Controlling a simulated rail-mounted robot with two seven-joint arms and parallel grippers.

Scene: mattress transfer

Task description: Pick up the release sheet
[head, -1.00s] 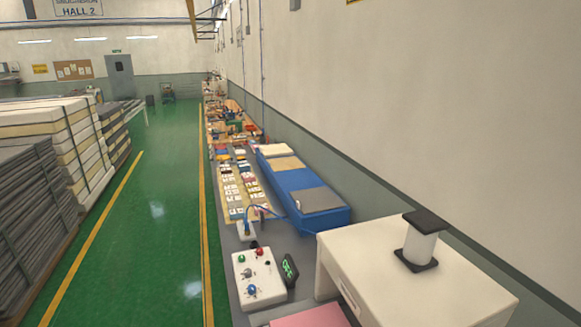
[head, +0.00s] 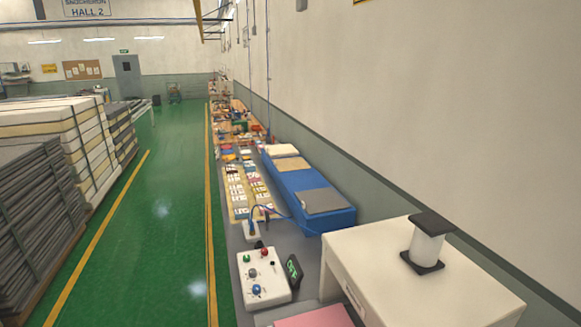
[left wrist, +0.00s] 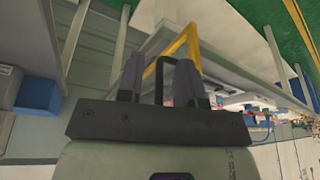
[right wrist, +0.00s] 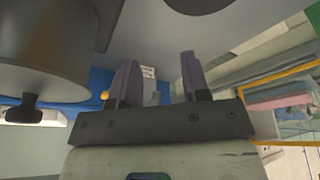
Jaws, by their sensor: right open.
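No sheet can be surely identified as the release sheet. A flat pink sheet (head: 314,317) lies at the bottom edge of the head view, partly cut off. Neither gripper shows in the head view. My left gripper (left wrist: 160,75) shows in the left wrist view with its two fingers apart; a dark loop-shaped bar appears between or behind them, and I cannot tell its distance. My right gripper (right wrist: 160,75) is open in the right wrist view, with no held object visible between its fingers. Pink layered material (right wrist: 280,101) shows at the right of that view.
A white cabinet (head: 400,270) carries a white roll with black ends (head: 427,240). A control box (head: 262,277) with coloured buttons stands left of it. A blue bench (head: 300,190) lies beyond along the wall. Mattress stacks (head: 85,150) stand left; the green floor aisle (head: 160,230) is clear.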

